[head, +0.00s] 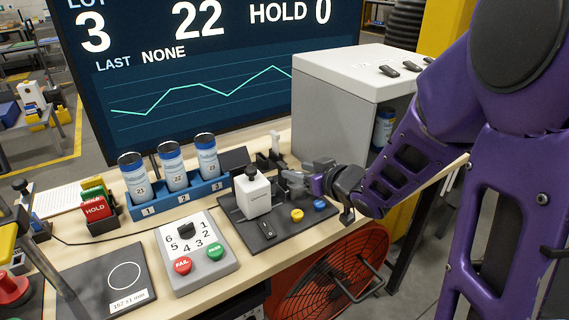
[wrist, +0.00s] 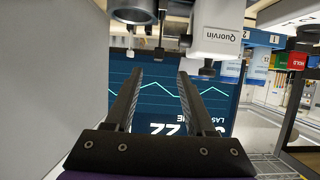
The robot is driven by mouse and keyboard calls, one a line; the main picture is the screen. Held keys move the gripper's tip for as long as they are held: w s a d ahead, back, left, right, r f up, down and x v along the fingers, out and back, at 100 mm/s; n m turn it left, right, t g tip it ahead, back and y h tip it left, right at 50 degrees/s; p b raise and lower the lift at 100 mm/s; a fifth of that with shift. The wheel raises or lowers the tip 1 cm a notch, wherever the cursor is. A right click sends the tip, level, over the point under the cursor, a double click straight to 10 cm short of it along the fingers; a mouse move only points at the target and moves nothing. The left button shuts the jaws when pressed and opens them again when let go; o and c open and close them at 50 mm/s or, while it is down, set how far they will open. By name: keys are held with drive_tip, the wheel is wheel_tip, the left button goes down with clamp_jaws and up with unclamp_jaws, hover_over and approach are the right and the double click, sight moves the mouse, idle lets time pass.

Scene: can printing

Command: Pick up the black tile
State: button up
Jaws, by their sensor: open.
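A dark square tile-like piece (head: 234,159) stands tilted behind the right end of the blue rack in the head view. A small flat black piece (head: 265,228) lies on the dark base in front of the white Quorvin device (head: 252,195). I cannot tell which is the black tile. My gripper (head: 288,176) is just right of the device, above the back of the bench, and apart from both dark pieces. In the wrist view my gripper (wrist: 160,73) is open, with nothing between its fingers. The device (wrist: 217,28) shows upside down beyond the fingertips.
A blue rack (head: 180,201) holds three cans. A grey cabinet (head: 325,115) stands close behind my gripper. A dial box (head: 196,252) stands in front; a large screen (head: 190,85) stands behind.

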sight(285, 167)
drive_tip(key=x, duration=0.9)
drive_tip(key=shift+d+f+b, duration=0.1)
drive_tip(key=shift+b, duration=0.2)
drive_tip(key=shift+c, duration=0.3)
clamp_jaws()
